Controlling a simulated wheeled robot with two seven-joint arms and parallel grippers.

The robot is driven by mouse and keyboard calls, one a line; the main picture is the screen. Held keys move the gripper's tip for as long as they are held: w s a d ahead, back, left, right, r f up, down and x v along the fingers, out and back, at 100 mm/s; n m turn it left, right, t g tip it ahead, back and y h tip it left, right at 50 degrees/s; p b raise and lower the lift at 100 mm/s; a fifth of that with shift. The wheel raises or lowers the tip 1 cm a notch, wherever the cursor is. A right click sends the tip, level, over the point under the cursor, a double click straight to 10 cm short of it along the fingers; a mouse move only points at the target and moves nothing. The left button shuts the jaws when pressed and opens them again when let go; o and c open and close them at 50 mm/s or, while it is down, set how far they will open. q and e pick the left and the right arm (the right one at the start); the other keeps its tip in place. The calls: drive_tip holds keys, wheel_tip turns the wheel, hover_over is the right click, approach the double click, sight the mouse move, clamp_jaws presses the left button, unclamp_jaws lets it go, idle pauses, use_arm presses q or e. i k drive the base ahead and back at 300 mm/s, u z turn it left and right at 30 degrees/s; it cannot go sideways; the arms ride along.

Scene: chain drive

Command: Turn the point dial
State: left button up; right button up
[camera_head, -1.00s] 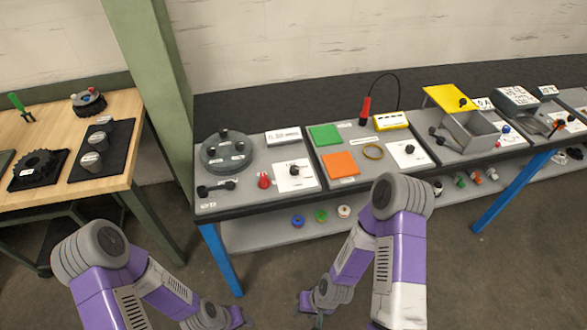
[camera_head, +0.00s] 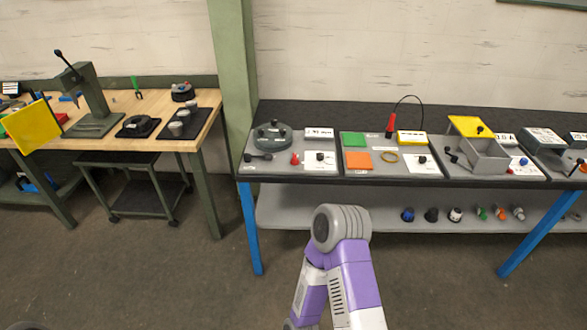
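Two white cards with black knobs sit on the grey bench panels. One knobbed card (camera_head: 329,163) is on the left panel, beside a small red knob (camera_head: 295,159). A round grey dial plate (camera_head: 267,140) with black knobs stands at the back of the left panel. My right arm rises at the bottom centre, apart from the bench. Neither gripper is in view.
The grey bench (camera_head: 250,172) has blue legs and a lower shelf (camera_head: 330,212) with several small knobs. A green post (camera_head: 233,90) separates it from a wooden workbench (camera_head: 205,118) at left. A stool-like cart (camera_head: 135,185) stands beneath that. The floor in front is clear.

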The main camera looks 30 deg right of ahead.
sight(320, 157)
drive_tip(key=z, duration=0.6)
drive_tip(key=i, duration=0.55)
drive_tip(key=z, duration=0.65)
drive_tip(key=i, duration=0.9)
drive_tip(key=u, duration=0.3)
